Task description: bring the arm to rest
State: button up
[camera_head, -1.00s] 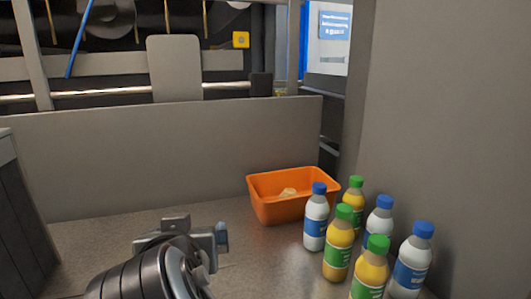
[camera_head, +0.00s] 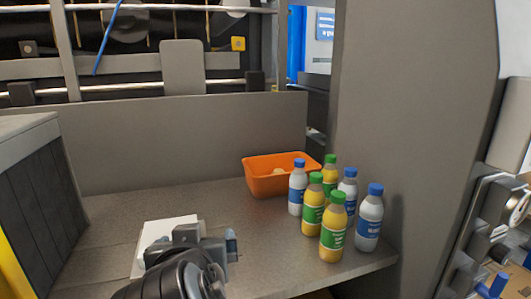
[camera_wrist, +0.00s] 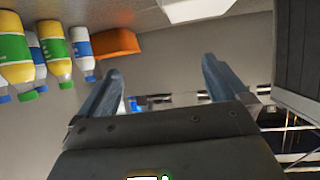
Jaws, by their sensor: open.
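My gripper (camera_head: 232,245) is at the lower middle of the head view, low in front of the grey shelf. In the wrist view my gripper (camera_wrist: 162,78) shows two blue-grey fingers spread wide with nothing between them. The wrist picture looks upside down, with the bottles (camera_wrist: 42,52) and the orange bin (camera_wrist: 116,43) at its upper left. My gripper is apart from both. Most of my arm is below the frame.
Several white and yellow bottles (camera_head: 332,232) stand upright at the shelf's right, in front of the orange bin (camera_head: 265,186), which holds something pale. A white flat thing (camera_head: 150,235) lies partly behind my gripper. A dark-sided grey cabinet (camera_head: 40,180) stands left. The shelf's middle is clear.

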jog(key=s+d+f+n, duration=0.1)
jog(key=s+d+f, duration=0.5)
jog(key=d+f, duration=0.35)
jog(key=s+d+f, duration=0.7)
jog(key=d+f, duration=0.1)
jog(key=d, duration=0.3)
jog(key=s+d+f+t, duration=0.1)
jog(key=s+d, duration=0.7)
jog(key=s, duration=0.5)
jog(key=s+d+r+m+h, duration=0.1)
jog(key=s+d+r, duration=0.1)
jog(key=s, duration=0.5)
jog(key=s+d+r+m+t+h, duration=0.1)
jog(key=s+d+r+m, duration=0.1)
jog(key=s+r, duration=0.3)
jog(key=shift+s, duration=0.9)
